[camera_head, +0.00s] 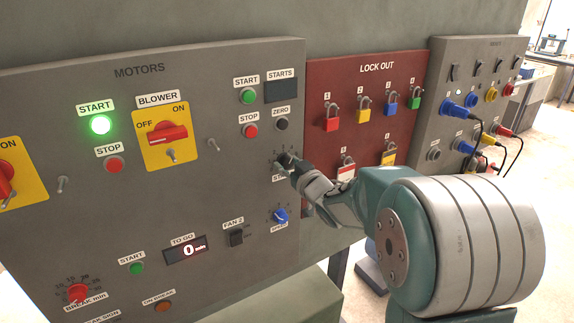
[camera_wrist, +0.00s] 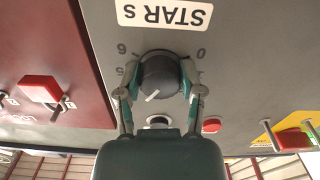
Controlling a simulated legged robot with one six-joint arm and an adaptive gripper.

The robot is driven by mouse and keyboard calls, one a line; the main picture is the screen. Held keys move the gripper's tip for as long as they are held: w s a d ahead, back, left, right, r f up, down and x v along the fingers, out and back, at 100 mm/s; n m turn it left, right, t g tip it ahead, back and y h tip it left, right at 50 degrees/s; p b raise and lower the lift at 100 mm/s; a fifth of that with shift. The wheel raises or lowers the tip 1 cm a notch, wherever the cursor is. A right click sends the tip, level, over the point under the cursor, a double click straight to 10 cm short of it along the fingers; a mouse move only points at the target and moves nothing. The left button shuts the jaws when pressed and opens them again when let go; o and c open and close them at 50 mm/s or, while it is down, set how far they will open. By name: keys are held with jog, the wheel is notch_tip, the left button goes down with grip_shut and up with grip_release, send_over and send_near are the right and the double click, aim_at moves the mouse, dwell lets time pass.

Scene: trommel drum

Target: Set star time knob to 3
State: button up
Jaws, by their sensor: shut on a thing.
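The black star time knob (camera_wrist: 158,72) is on the grey motors panel, beside the "STAR s" label (camera_wrist: 166,13), which appears upside down in the wrist view. My gripper (camera_wrist: 160,84) is shut on the knob, one finger on each side. The knob's white pointer line slants to the lower left in this view. A 0 shows at its right and a 6 at its left; the other scale numbers are partly or wholly hidden by the fingers and hand. In the head view, my gripper (camera_head: 286,161) covers most of the knob.
A blue speed knob (camera_head: 280,215) sits below my gripper. The zero button (camera_head: 282,124) and red stop button (camera_head: 251,131) are just above. The red lock out board (camera_head: 345,70) with several padlocks is to the right. A lit green start button (camera_head: 100,125) is at left.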

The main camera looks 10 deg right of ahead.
jog(key=n, duration=0.6)
jog(key=shift+r, duration=0.2)
dwell(0.4)
jog(key=o, duration=1)
jog(key=shift+o, duration=0.8)
jog(key=shift+a, duration=0.1)
jog(key=shift+f, duration=0.1)
jog(key=v, duration=1.2)
